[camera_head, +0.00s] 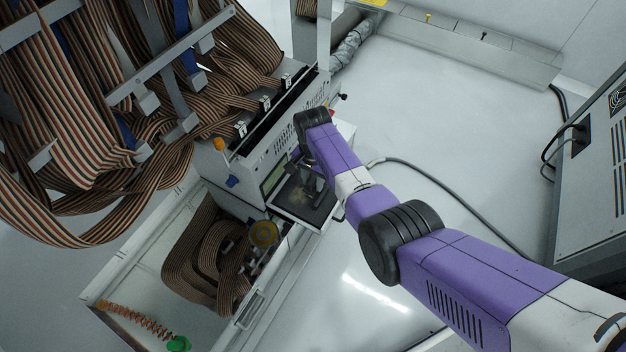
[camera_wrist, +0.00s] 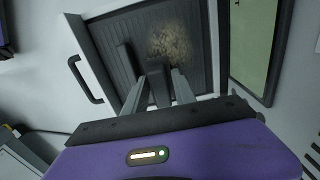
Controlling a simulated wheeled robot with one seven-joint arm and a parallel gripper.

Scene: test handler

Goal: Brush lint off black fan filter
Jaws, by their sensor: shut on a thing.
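The black fan filter (camera_wrist: 198,75) is a ribbed dark panel in a pale frame, in front of my gripper in the wrist view. A tan, speckled lint patch (camera_wrist: 172,43) lies on its upper middle part. In the head view the filter (camera_head: 318,214) shows small, partly behind my gripper (camera_head: 314,177). My gripper (camera_wrist: 160,88) is shut on a dark thing, seemingly the brush (camera_wrist: 158,80), held over the filter just below the lint patch. A dark bar stands left of the fingers; I cannot tell if it belongs to the brush. Contact with the filter is unclear.
A black handle (camera_wrist: 84,80) is left of the filter, and a greenish panel (camera_wrist: 252,42) is right. In the head view, striped ribbon cables (camera_head: 75,130) hang left. An open bin (camera_head: 130,265) holds more cable. A grey cabinet (camera_head: 595,180) stands right.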

